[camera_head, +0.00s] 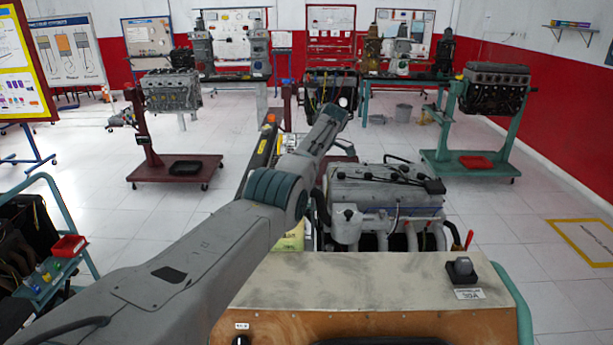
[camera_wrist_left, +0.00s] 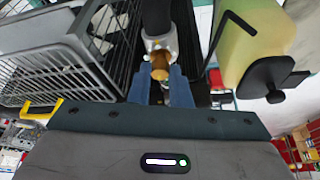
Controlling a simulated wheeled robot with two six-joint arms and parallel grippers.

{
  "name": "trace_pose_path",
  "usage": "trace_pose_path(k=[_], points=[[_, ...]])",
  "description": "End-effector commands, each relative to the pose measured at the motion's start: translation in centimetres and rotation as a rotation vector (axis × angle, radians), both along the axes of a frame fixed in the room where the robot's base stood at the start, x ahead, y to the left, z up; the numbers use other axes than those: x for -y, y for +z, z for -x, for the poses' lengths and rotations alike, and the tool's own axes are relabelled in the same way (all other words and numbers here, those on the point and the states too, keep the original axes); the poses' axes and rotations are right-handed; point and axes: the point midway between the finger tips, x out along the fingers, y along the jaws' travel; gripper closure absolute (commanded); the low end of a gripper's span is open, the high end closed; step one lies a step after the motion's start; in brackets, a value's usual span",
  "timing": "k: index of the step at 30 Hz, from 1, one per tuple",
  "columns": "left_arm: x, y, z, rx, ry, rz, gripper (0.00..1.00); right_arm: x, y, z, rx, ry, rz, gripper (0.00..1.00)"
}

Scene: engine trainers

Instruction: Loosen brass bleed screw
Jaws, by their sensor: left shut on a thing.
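The brass bleed screw (camera_wrist_left: 160,70) shows in the left wrist view at the end of a silvery fitting (camera_wrist_left: 160,42) under a dark hose. My left gripper (camera_wrist_left: 161,78) has its two blue fingers on either side of the screw and is shut on it. The fingers hide part of the screw's sides. In the head view my left arm reaches across to the far side of the engine (camera_head: 385,190), and the gripper's fingertips and the screw cannot be made out there. My right gripper is in neither view.
In the left wrist view a pale yellow-green tank (camera_wrist_left: 253,40) with a black cap stands close on the right. A black wire grille (camera_wrist_left: 105,45) lies close on the left. In the head view a control panel (camera_head: 370,280) is in front of the engine.

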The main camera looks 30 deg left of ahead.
Motion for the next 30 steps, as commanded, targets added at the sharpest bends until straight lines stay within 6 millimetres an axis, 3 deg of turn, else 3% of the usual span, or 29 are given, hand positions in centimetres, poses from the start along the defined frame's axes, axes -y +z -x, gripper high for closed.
trace_pose_path(k=[11,12,15,25,30], points=[[0.1,0.1,-0.1,0.002,0.002,0.000,1.00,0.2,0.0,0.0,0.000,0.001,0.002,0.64],[0.1,0.1,-0.1,0.002,0.002,0.000,0.81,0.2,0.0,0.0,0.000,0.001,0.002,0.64],[0.0,0.1,-0.1,0.002,0.001,0.000,0.61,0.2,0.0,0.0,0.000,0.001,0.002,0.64],[0.1,0.2,-0.1,0.001,0.002,0.001,0.61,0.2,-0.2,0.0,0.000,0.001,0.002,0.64],[0.9,1.8,-0.4,0.005,0.001,0.001,0.61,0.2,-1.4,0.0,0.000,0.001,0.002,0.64]])
